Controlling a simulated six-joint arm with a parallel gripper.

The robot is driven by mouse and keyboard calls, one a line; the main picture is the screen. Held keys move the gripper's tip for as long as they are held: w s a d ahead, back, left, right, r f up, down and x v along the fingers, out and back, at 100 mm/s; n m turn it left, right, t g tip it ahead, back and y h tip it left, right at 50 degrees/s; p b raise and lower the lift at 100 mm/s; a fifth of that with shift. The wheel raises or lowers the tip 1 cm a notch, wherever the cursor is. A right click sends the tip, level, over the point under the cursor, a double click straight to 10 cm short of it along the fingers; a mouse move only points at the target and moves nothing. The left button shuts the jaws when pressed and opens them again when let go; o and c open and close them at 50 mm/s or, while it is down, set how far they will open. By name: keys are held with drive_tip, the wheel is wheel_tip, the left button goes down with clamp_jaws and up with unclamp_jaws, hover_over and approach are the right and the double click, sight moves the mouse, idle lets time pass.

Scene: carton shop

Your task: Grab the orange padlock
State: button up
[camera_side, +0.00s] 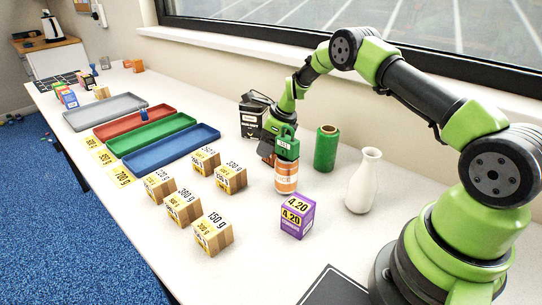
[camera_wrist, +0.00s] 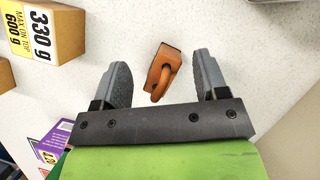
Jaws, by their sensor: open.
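The orange padlock (camera_wrist: 158,76) lies on the pale tabletop in the wrist view, with its curved shackle toward my gripper. My gripper (camera_wrist: 162,62) is open, with one grey finger on each side of the padlock. Clear gaps show between the padlock and both fingers, and nothing is held. In the side view my gripper (camera_side: 268,146) points down near the table, behind an orange-labelled can. The padlock is mostly hidden there; an orange-brown patch by the fingers may be part of it.
The orange-labelled can (camera_side: 286,180) has a green labelled item (camera_side: 287,148) above it, close by my gripper. A green roll (camera_side: 326,150), white vase (camera_side: 364,182), purple box (camera_side: 297,216) and black box (camera_side: 252,118) stand around. Several cartons and coloured trays lie left.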

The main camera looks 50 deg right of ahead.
drive_tip(key=shift+w+f, duration=0.15)
drive_tip(key=shift+f, duration=0.3)
drive_tip(key=c, duration=1.2)
drive_tip(key=shift+c, duration=0.2)
drive_tip(key=shift+r, duration=0.15)
clamp_jaws()
